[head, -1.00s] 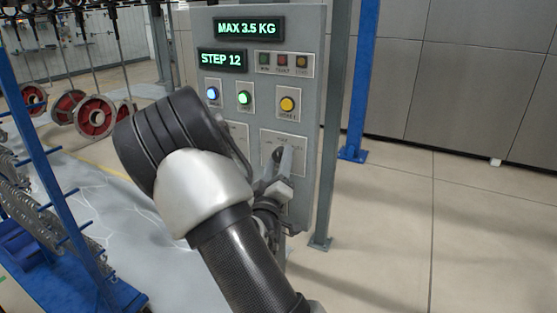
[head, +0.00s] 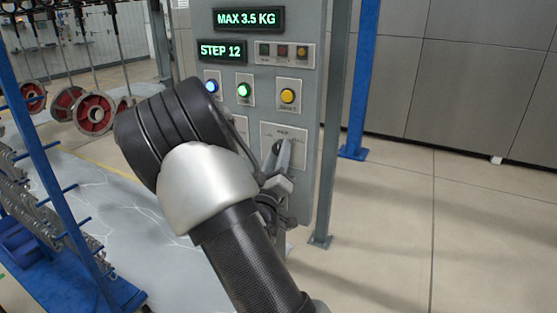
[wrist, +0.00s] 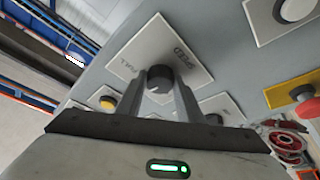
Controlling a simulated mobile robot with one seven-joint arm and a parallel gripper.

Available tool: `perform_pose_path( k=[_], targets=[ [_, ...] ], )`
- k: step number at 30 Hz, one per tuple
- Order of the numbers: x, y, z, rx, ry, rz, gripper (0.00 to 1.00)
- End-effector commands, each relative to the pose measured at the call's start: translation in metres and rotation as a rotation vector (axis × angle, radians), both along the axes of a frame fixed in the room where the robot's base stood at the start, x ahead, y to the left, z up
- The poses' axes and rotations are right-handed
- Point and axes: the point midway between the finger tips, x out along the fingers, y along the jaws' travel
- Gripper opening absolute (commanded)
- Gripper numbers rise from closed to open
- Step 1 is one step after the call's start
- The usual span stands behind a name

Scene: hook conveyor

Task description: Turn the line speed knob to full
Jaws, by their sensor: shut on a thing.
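The line speed knob is a dark round knob (wrist: 160,79) on a pale plate (wrist: 151,45) marked SPEED and FULL in the wrist view. My gripper (wrist: 160,85) has one finger on each side of the knob and is shut on it. In the head view, the fingers (head: 278,158) reach the plate (head: 300,144) low on the grey control panel (head: 304,110). My wrist and forearm hide part of the panel there. The knob's pointer mark is too small to read.
Above the knob are a yellow button (head: 288,96), a lit green button (head: 244,90) and a lit blue button (head: 211,86). Displays read MAX 3.5 KG (head: 248,19) and STEP 12 (head: 222,51). A blue rack (head: 62,190) stands left. Floor at right is clear.

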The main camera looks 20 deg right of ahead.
Motion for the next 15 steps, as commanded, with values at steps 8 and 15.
perform_pose_path(
  k=[8, 15],
  targets=[
    [0.0013, 0.0012, -0.0108, 0.14, -0.183, 0.0, 0.11],
    [0.0028, 0.0022, -0.0109, 0.279, -0.362, 0.0, 0.11]
  ],
)
